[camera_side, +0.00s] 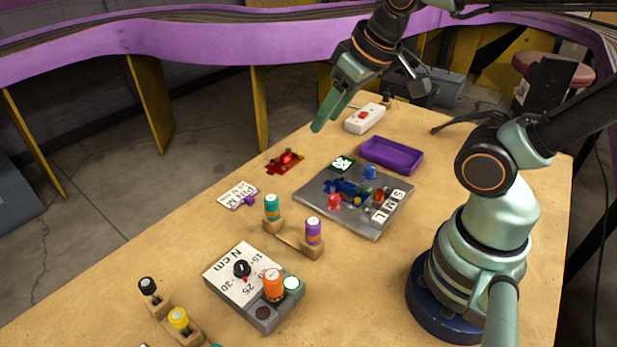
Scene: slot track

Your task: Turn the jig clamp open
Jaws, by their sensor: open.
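The jig (350,223) is a grey metal plate in the middle of the bench, with a blue toy car (346,189) lying on it. A red knob (334,202) is at the car's near side and a blue knob (370,172) at its far side. I cannot tell which of these is the clamp, or how it is turned. My gripper (331,113) is open and empty, in the air beyond the jig to its upper left, its pale green fingers pointing down and left. It touches nothing.
A red car (286,161) and a label card (238,195) lie left of the jig. A purple tray (391,155) and a white box with a red button (365,118) are behind it. A torque dial block (233,277) and upright colour-banded drivers (313,232) stand in front.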

